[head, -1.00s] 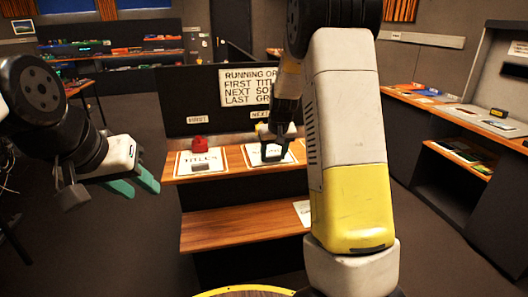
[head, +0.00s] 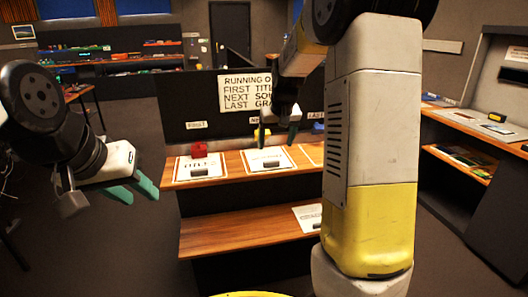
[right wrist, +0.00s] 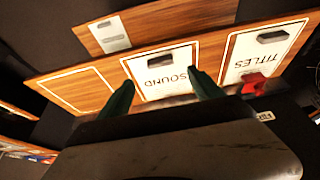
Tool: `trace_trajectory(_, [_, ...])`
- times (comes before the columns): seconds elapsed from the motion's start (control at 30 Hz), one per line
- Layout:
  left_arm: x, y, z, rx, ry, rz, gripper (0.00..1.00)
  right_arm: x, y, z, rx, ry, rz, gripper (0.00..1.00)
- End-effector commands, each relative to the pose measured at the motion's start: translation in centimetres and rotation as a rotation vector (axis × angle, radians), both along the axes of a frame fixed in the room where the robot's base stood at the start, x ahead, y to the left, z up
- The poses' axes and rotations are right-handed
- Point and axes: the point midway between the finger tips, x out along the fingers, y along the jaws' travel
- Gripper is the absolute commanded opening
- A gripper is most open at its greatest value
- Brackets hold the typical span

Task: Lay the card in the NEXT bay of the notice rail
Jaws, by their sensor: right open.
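The white SOUND card (head: 268,159), with a dark grip block on it, lies flat in the middle bay of the notice rail (head: 232,166). The NEXT label above is partly hidden by my right arm. My right gripper (head: 278,136) is open and empty above this card. In the right wrist view the SOUND card (right wrist: 163,73) lies between and beyond the open fingers (right wrist: 163,92), inside a pale outline. The TITLES card (head: 198,167) lies in the bay under FIRST. My left gripper (head: 133,191) is open and empty, left of the rail.
Another card (head: 308,217) lies on the lower shelf (head: 235,232), partly behind my right arm. The bay left of SOUND in the right wrist view (right wrist: 75,92) is empty. A red block (head: 199,149) stands behind TITLES. The order sign (head: 245,92) is on the back panel.

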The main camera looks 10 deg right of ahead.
Motion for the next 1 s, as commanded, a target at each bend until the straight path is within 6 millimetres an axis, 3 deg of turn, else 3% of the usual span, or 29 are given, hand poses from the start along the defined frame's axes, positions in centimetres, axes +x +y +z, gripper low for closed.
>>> trace_trajectory(0.1, [0.0,0.0,0.0,0.000,0.000,0.000,0.36,-0.6,0.0,1.7,0.000,-0.002,0.002,0.76])
trace_trajectory(0.27, [0.0,0.0,0.0,0.000,0.000,0.000,0.36,-1.4,0.0,2.9,0.005,-0.002,0.000,0.76])
trace_trajectory(0.37, [0.0,0.0,0.0,0.000,0.000,0.000,0.36,-3.3,0.1,3.9,0.037,-0.009,-0.001,0.76])
trace_trajectory(0.47, [0.0,0.0,0.0,0.000,0.000,0.000,0.36,-6.9,0.5,5.4,0.093,-0.025,0.002,0.76])
trace_trajectory(0.6, [0.0,0.0,0.0,0.000,0.000,0.000,0.36,-14.1,1.8,7.3,0.166,-0.060,0.019,0.76])
trace_trajectory(0.8, [0.0,0.0,0.0,0.000,0.000,0.000,0.36,-23.7,3.7,7.8,0.195,-0.116,0.047,0.76])
trace_trajectory(0.9, [0.0,0.0,0.0,0.000,0.000,0.000,0.36,-26.9,4.3,7.2,0.185,-0.135,0.052,0.76])
trace_trajectory(1.0, [0.0,0.0,0.0,0.000,0.000,0.000,0.36,-28.8,4.6,6.5,0.175,-0.146,0.053,0.76])
